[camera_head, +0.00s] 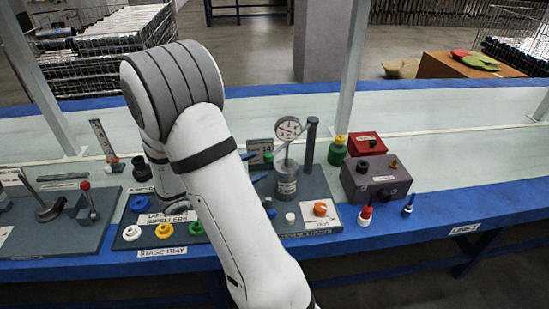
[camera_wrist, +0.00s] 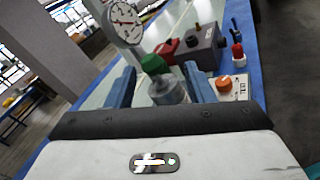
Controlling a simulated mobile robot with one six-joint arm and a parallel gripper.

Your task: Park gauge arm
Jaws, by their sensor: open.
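The gauge (camera_head: 287,128), a round white dial with a red marking, stands on a thin stem above a grey cylindrical pot (camera_head: 287,182). A dark upright post (camera_head: 311,145) stands just right of it. In the wrist view the dial (camera_wrist: 125,22) is at the upper left, and the pot (camera_wrist: 166,90) shows between my fingers. My gripper (camera_wrist: 159,70) is open, its two blue fingers apart with nothing visibly held. In the head view only the fingertips (camera_head: 254,167) show, left of the pot; my arm hides the rest. The gauge's mounting is unclear.
An orange knob (camera_head: 320,209) and a white knob (camera_head: 290,218) are in front of the pot. A green bottle (camera_head: 337,151), red box (camera_head: 366,144) and grey box (camera_head: 376,181) stand right. The stage tray (camera_head: 130,237) with coloured rings lies left. The bench's right end is clear.

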